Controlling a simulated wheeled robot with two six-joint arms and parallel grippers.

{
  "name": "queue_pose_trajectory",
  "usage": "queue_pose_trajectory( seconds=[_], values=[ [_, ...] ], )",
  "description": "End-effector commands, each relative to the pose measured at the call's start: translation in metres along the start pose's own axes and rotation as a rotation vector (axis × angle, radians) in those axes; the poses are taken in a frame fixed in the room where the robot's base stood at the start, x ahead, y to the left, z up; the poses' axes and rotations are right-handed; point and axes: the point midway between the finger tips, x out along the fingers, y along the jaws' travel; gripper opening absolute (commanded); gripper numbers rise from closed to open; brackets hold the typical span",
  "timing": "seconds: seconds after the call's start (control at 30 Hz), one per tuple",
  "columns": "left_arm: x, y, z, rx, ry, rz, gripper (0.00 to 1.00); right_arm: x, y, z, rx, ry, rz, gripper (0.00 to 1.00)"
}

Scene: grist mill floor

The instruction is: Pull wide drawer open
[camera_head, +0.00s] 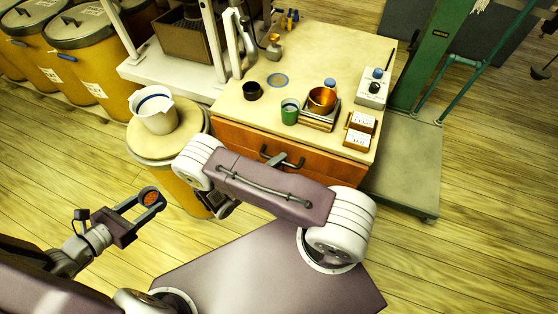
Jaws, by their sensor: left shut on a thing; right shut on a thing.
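The wide drawer (238,134) is the orange-brown wooden front under the bench top. It looks flush with the bench, with no clear gap. Its dark bar handle (297,163) sits at the middle of the front. My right arm crosses in front of the drawer and hides its lower part. Of my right gripper (276,159), only dark tips show at the handle, shut on it; the rest is behind my arm. My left gripper (147,199), left of the drawer and over the floor, is shut on a small round thing (151,198) with an orange face and dark rim.
The bench top (235,107) holds a dark cup, a green cup (290,111), a copper bowl (322,99) on a scale, cards and a switch box. A barrel with a white bucket (155,113) stands left. A green-posted platform (405,170) stands right. Floor at lower right is clear.

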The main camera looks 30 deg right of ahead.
Motion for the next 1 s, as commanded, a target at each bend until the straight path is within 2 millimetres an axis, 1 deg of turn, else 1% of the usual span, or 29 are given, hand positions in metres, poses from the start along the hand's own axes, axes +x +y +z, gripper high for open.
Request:
queue_pose_trajectory(
  seconds=[0.77,0.87,1.0],
  values=[
    [0.000,0.000,0.000,0.000,0.000,0.000,0.01,-0.001,0.001,0.000,0.000,0.000,0.001,0.00],
    [0.000,0.000,0.000,0.000,0.000,0.000,0.01,-0.005,0.002,-0.002,0.000,0.000,0.001,0.00],
    [-0.001,0.000,0.001,0.000,0.000,0.000,0.01,-0.022,0.005,-0.008,-0.001,-0.004,0.001,0.00]
  ],
)
